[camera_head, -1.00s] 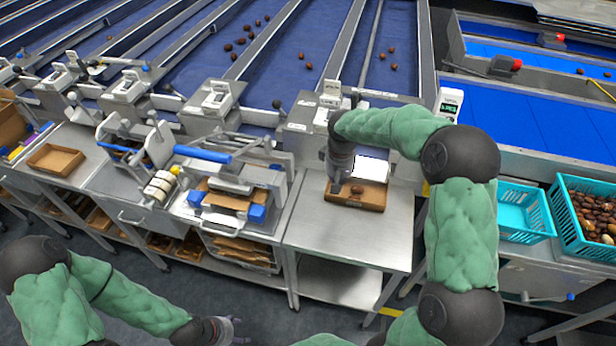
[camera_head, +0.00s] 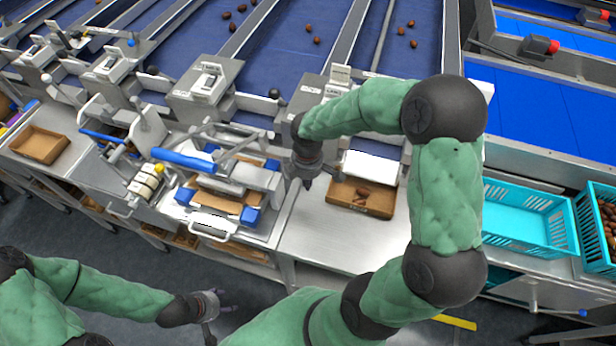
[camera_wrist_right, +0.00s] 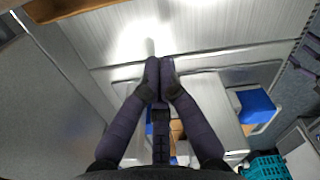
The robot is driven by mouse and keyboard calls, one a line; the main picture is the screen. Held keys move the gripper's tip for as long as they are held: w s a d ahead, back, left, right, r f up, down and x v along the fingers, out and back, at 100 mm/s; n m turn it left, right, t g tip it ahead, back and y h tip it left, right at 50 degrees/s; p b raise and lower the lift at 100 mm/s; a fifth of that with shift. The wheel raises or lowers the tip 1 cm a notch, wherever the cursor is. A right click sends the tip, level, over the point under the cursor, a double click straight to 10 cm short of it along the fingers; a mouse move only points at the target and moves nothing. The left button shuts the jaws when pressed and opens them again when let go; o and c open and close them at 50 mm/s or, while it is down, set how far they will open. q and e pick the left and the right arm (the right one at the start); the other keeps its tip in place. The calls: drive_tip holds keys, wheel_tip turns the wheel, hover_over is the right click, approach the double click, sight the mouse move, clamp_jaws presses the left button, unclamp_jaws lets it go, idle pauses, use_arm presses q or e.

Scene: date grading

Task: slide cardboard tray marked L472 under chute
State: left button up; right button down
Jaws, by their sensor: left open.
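A shallow brown cardboard tray (camera_head: 344,203) sits on the steel table just in front of the white flap (camera_head: 371,168) of a chute, with a few dates (camera_head: 362,194) inside. No L472 marking is readable on it. My right gripper (camera_head: 305,184) is to the left of this tray, apart from it. In the right wrist view its fingers (camera_wrist_right: 160,66) meet at the tips with nothing between them. My left gripper (camera_head: 213,305) is open and empty, low in front of the tables. A second brown tray (camera_head: 40,146) lies on the far-left table.
A clamp-like bench device with a blue handle (camera_head: 184,160) and blue corner blocks stands left of the tray. Turquoise crates (camera_head: 527,215) stand at the right, one holding dates. Blue conveyor lanes (camera_head: 290,62) run behind. The steel table (camera_head: 325,240) is bare in front of the tray.

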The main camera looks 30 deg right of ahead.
sight(321, 196)
wheel_tip(321, 196, down, 5)
drive_tip(key=shift+f+b, duration=0.2)
drive_tip(key=shift+b, duration=0.5)
drive_tip(key=shift+s+d+f, duration=0.1)
drive_tip(key=shift+s+d, duration=0.3)
drive_tip(key=shift+d, duration=0.25)
drive_tip(key=shift+s+d+f, duration=0.1)
drive_tip(key=shift+s+d, duration=0.25)
drive_tip(key=shift+d, duration=0.25)
drive_tip(key=shift+s+d, duration=0.25)
drive_tip(key=shift+d, duration=0.25)
drive_tip(key=shift+s+d+r, duration=0.15)
drive_tip(key=shift+s+d, duration=0.25)
drive_tip(key=shift+d, duration=0.45)
